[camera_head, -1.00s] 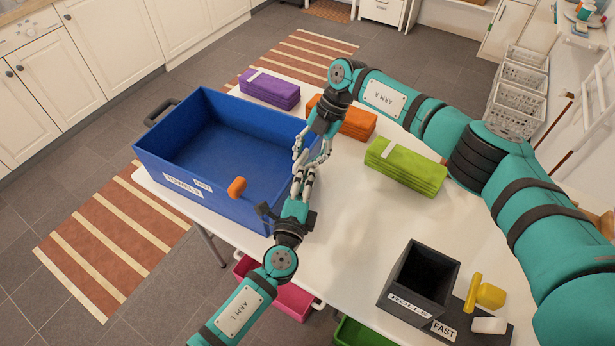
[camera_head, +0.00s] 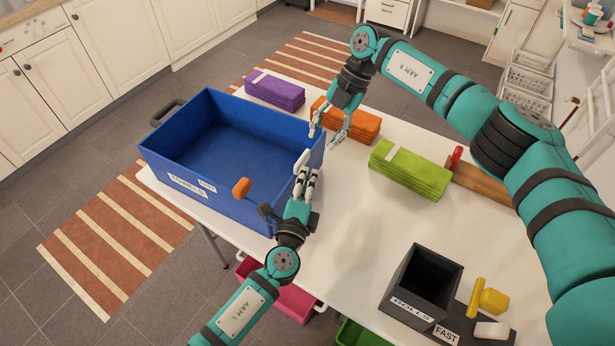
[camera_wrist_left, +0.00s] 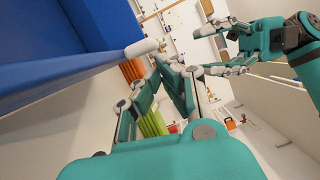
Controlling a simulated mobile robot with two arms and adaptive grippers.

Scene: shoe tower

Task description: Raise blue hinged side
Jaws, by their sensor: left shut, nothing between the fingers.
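The blue crate (camera_head: 205,178) stands on the white table at left. Its right side, beside my grippers, looks upright, though my left gripper partly covers it. A white rounded piece (camera_head: 302,160) shows at that side, and in the left wrist view (camera_wrist_left: 140,47) it is near the blue wall. My left gripper (camera_head: 305,178) is shut and empty, just right of the crate's near right corner. It cannot be told whether it touches the wall. My right gripper (camera_head: 324,138) is open and empty, above the table beyond the crate's far right corner; it also shows in the left wrist view (camera_wrist_left: 220,50).
Purple (camera_head: 274,92), orange (camera_head: 350,120) and green (camera_head: 410,170) towel stacks lie on the table. A black box (camera_head: 422,285) stands at the near right. The table middle is clear.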

